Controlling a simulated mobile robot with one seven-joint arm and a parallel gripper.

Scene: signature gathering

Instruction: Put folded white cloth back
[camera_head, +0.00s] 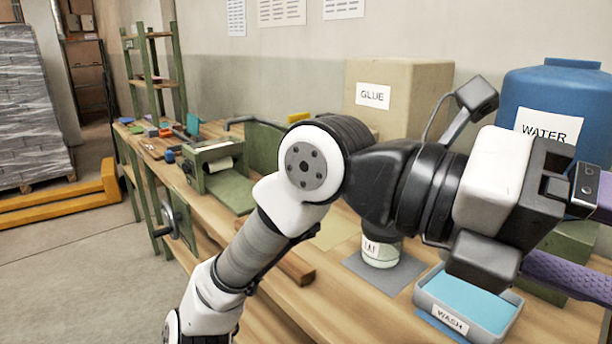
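I cannot make out a folded white cloth for certain. A small white piece (219,164) shows in the green press (205,160) on the bench, but I cannot tell whether it is cloth or paper. My gripper (562,190) is at the right, above and beyond the grey WASH tray (462,322). Its fingertips do not show clearly, so I cannot tell if it is open or holds anything. My arm hides part of the bench middle.
The wooden workbench (300,310) runs along the wall. A white pot (380,252) stands on a grey mat. The GLUE box (420,90) and blue WATER barrel (560,90) stand behind my arm. A purple roll (570,275) lies at the right.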

